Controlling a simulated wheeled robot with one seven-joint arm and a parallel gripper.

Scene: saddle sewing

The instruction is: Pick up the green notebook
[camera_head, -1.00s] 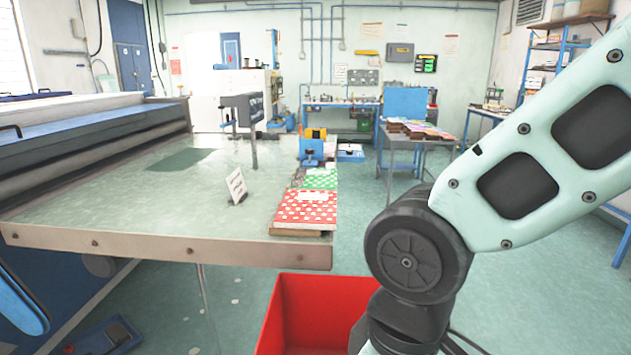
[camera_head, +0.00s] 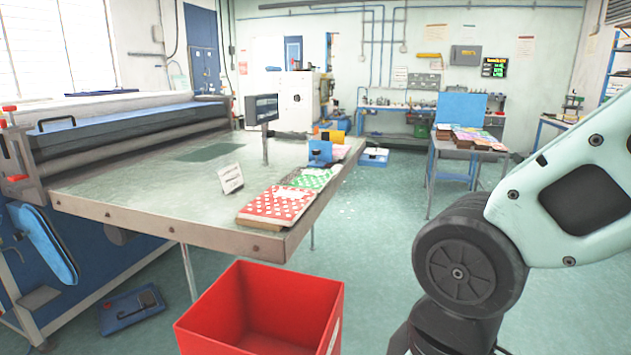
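The green notebook (camera_head: 309,178) has a white-patterned cover and lies flat near the right edge of the large worktable (camera_head: 150,190). It sits just behind a red notebook with white dots (camera_head: 276,205), at the table's front right corner. The blue and yellow device (camera_head: 321,153) stands right behind the green notebook. My arm shows at the lower right, apart from the table. My gripper is outside the view, so what it holds cannot be seen.
A red bin (camera_head: 262,315) stands on the floor before the table's front edge. A long roller machine (camera_head: 130,130) runs along the table's left. A small table with stacked books (camera_head: 467,138) stands at the back right. Floor between the tables is open.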

